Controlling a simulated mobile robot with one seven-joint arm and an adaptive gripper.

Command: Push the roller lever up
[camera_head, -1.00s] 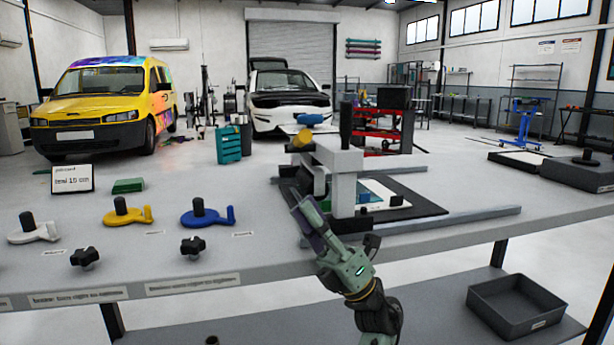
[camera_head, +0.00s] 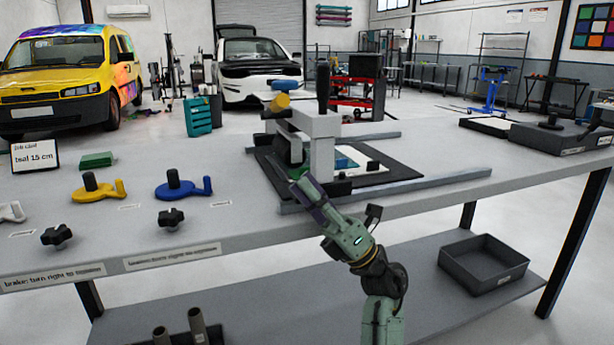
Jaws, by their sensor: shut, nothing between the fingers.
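The roller press is a light grey frame (camera_head: 318,124) on a dark base plate at the table's middle. A black upright handle (camera_head: 323,88) stands on its top and looks like the roller lever, though I cannot be sure. A yellow cylinder and a blue part (camera_head: 285,85) sit at its upper left. My gripper (camera_head: 296,187) is shut and empty. It is low at the near side of the press, below the handle and in front of the frame's foot. The arm hides part of the base plate, and whether the fingertips touch the press cannot be told.
Yellow (camera_head: 98,188) and blue (camera_head: 183,187) crank-like pieces and black star knobs (camera_head: 171,218) lie on the table to the left. A metal rail (camera_head: 440,182) runs along the front right. A grey bin (camera_head: 483,263) sits on the lower shelf. The table right of the press is mostly clear.

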